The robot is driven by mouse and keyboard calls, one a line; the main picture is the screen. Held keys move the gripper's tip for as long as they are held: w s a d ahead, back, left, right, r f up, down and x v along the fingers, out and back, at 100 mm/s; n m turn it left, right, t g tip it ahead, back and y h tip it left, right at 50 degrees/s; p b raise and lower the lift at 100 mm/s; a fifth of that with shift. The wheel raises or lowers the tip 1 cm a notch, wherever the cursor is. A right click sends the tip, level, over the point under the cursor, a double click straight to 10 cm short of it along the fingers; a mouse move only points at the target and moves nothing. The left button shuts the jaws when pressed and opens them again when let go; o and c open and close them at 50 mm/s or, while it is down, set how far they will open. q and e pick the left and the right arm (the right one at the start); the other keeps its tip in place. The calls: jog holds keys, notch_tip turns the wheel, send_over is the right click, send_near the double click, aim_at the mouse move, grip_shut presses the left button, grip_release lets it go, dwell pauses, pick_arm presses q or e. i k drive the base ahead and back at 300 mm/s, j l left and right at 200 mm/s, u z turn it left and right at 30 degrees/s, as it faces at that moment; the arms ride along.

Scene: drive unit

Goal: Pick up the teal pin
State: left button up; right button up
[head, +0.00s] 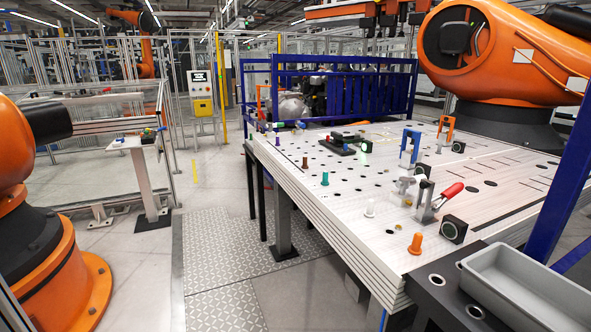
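The teal pin (325,178) stands upright near the left edge of the light, hole-patterned worktable (395,200). It is small in the head view, with a rounded top. A brown pin (305,162) and a purple pin (277,140) stand behind it along the same edge. A white pin (370,208) and an orange pin (416,243) stand nearer, to its right. Neither of my grippers shows in the head view.
A red-handled clamp (447,193), a blue bracket (410,147) and an orange bracket (446,126) stand on the table. A grey tray (530,292) sits at the near right. A large orange robot (45,240) stands at left. Floor left of the table is clear.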

aim_at(325, 182)
jog(key=z, duration=2.05)
jog(key=i+j, duration=0.1)
jog(key=j, duration=0.35)
jog(key=i+j+u, duration=0.1)
jog(key=j, duration=0.3)
